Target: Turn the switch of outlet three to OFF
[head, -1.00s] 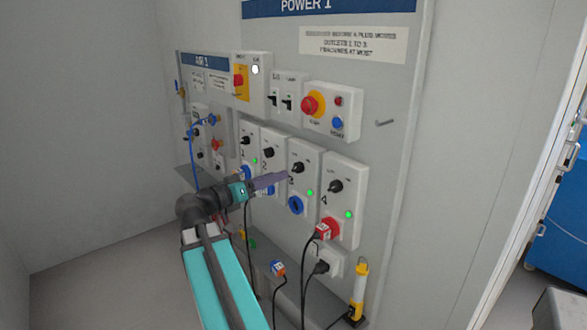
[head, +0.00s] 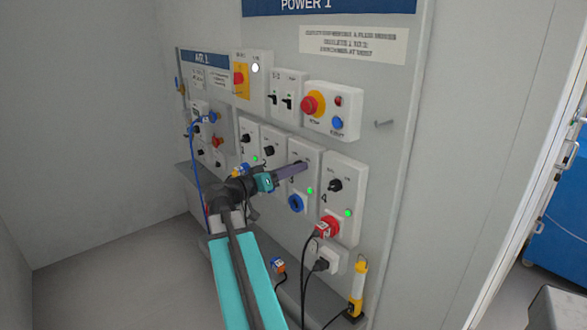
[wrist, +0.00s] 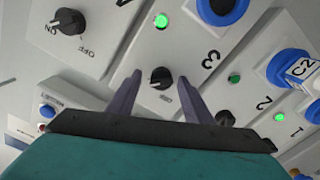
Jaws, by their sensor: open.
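Outlet three is a white box (head: 311,172) on the wall panel, with a blue socket (head: 296,203) and a lit green light (head: 310,190). Its black rotary switch (wrist: 161,77) shows in the wrist view between my two fingertips; which way it is turned is too small to tell for sure. In the head view my fingers cover that switch. My gripper (wrist: 160,84) is open, one finger on each side of the switch; it also shows in the head view (head: 304,166). I cannot tell whether the fingers touch it. The "3" (wrist: 210,60) lies right of the switch.
Outlet four's switch (head: 335,185) is to the right, above a red plug (head: 327,228). Outlet two's switch (head: 269,151) is to the left. A red emergency button (head: 312,104) sits above. Cables hang below, beside a yellow lamp (head: 358,288).

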